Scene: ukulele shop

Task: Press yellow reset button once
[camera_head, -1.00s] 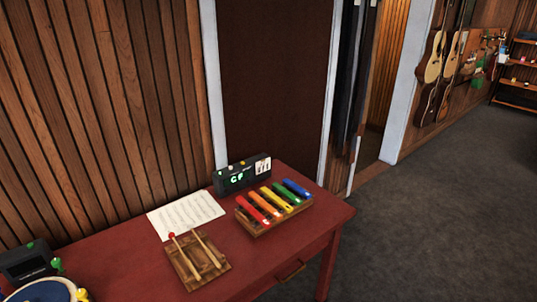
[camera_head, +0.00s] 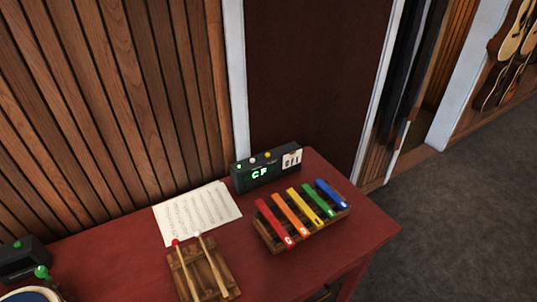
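A black box (camera_head: 266,172) with a green lit display stands at the back of the red table. Small buttons sit on its top edge: a green one (camera_head: 239,167) at the left, a whitish one (camera_head: 252,160) and a yellow button (camera_head: 267,155) near the middle. A white card with dark marks is at the box's right end. Neither of my grippers is in view.
On the red table (camera_head: 120,255) are a colored-bar xylophone (camera_head: 307,216), two mallets on a wooden rack (camera_head: 187,286), and a sheet of music (camera_head: 197,210). Another dark box (camera_head: 22,262) and a partly cut-off round thing are at the left. Grey floor (camera_head: 450,235) is open at right.

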